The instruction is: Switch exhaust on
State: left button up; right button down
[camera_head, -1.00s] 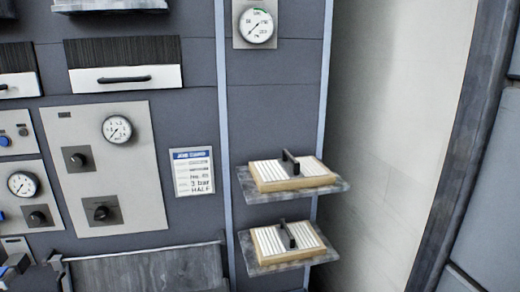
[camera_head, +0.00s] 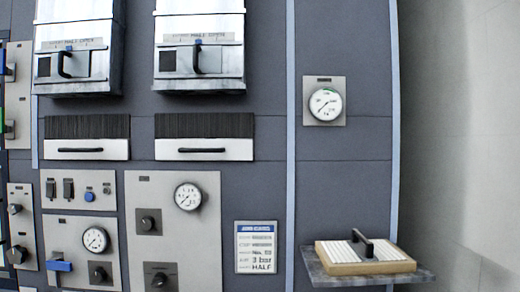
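No label reading "exhaust" is legible, so I cannot tell which control it is. A light control panel (camera_head: 78,190) at lower left carries two black switches, the left one (camera_head: 51,188) and the right one (camera_head: 68,189), with a blue round button (camera_head: 89,196) beside them. Below it, a panel holds a round gauge (camera_head: 95,239), a black knob (camera_head: 99,273) and a blue handle (camera_head: 58,265). The taller panel to the right has a gauge (camera_head: 188,196) and two black knobs, the upper (camera_head: 148,222) and lower (camera_head: 158,279). Neither gripper is in view.
Two hooded units with sliding handles, left (camera_head: 75,30) and right (camera_head: 200,30), hang above two brush-fronted drawers (camera_head: 87,150). A job card (camera_head: 256,247) is on the wall. A shelf (camera_head: 420,277) holding a filter-like block (camera_head: 340,262) juts out at lower right.

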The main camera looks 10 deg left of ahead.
aim_at(67, 187)
jog(key=u, duration=1.5)
